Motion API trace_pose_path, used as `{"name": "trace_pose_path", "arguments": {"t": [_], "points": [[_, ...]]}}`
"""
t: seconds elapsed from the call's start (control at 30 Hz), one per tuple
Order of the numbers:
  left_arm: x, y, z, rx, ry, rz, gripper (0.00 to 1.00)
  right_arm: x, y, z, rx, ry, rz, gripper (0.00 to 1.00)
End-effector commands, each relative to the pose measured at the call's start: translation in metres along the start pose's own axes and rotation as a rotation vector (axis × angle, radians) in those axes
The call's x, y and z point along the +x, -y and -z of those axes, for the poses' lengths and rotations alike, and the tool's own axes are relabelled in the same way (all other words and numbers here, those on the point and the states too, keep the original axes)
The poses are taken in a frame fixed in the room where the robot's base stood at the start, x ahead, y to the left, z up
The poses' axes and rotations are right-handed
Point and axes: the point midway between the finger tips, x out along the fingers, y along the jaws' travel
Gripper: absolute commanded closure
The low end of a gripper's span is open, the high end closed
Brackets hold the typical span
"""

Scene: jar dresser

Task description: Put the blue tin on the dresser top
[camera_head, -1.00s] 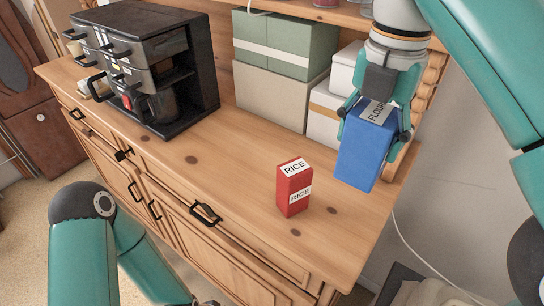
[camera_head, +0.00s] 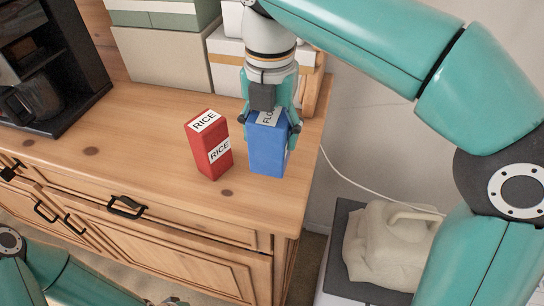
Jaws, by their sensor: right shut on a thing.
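The blue tin (camera_head: 268,150), with a white label reading "FLO…" on its upper part, is upright near the right end of the dresser top (camera_head: 130,170). My right gripper (camera_head: 269,115) comes down from above and is shut on the tin's upper part, a finger on each side. The tin's base is at or very close to the wood; I cannot tell for sure whether it touches. My left arm shows at the bottom left, but its gripper is outside the picture.
A red RICE tin (camera_head: 209,146) stands just left of the blue tin, with a narrow gap. A black coffee machine (camera_head: 75,70) stands at the left. Boxes (camera_head: 165,58) line the back.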

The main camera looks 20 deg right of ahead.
Motion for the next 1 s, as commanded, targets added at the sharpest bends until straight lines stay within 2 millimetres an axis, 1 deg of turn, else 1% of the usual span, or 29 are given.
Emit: {"name": "trace_pose_path", "arguments": {"t": [0.03, 0.23, 0.4, 0.5, 0.87, 0.9, 0.97, 1.0], "points": [[0.002, 0.001, 0.000, 0.000, 0.000, 0.000, 0.60, 0.006, 0.000, 0.000, 0.001, 0.000, -0.001, 0.90], [0.004, 0.001, 0.000, 0.000, -0.001, 0.000, 0.60, 0.019, 0.000, 0.000, 0.000, 0.000, 0.000, 0.90], [0.007, 0.003, 0.000, 0.000, 0.000, 0.000, 0.60, 0.042, 0.000, 0.000, -0.001, 0.000, 0.001, 0.90], [0.008, 0.003, 0.000, 0.000, 0.000, 0.000, 0.60, 0.049, 0.000, 0.000, -0.001, 0.001, -0.001, 0.90], [0.009, 0.003, 0.000, 0.000, 0.000, 0.000, 0.60, 0.053, -0.001, 0.000, -0.002, 0.001, -0.002, 0.90], [0.008, 0.003, 0.000, 0.000, 0.000, 0.000, 0.60, 0.053, -0.001, 0.000, -0.002, 0.000, -0.001, 0.31], [0.008, 0.003, 0.000, 0.000, 0.000, 0.000, 0.60, 0.053, -0.001, 0.000, -0.002, 0.000, 0.000, 0.21], [0.008, 0.003, 0.000, 0.000, 0.000, 0.000, 0.60, 0.053, -0.001, 0.000, -0.002, 0.000, 0.000, 0.14]]}}
